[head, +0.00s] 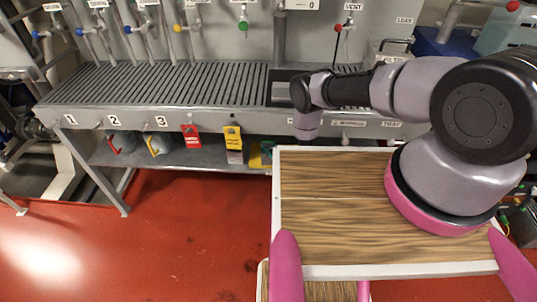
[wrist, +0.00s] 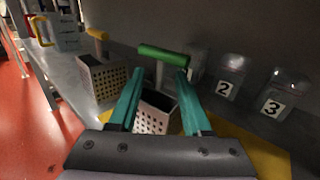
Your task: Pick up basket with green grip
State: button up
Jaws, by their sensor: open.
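In the wrist view, the basket with the green grip (wrist: 163,55) has a pale perforated body (wrist: 153,119) and stands on a yellow surface. My gripper (wrist: 158,73) is open, with its teal fingers apart to the left and right of this basket's upright, just below the green bar. I cannot tell whether either finger touches it. The fingers hide parts of the basket's sides. In the head view my arm reaches down to the bench, and the gripper and this basket are hidden there.
A second perforated basket (wrist: 101,80) with an orange-yellow grip stands close on the left. Jars marked 2 (wrist: 229,80) and 3 (wrist: 279,94) stand on the right. A mug (wrist: 62,32) is farther left. The slatted bench (head: 165,85) lies above a lower shelf (head: 165,156).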

jog(key=shift+w+a, duration=0.45)
jog(key=shift+w, duration=0.15)
grip_shut()
dwell(1.0)
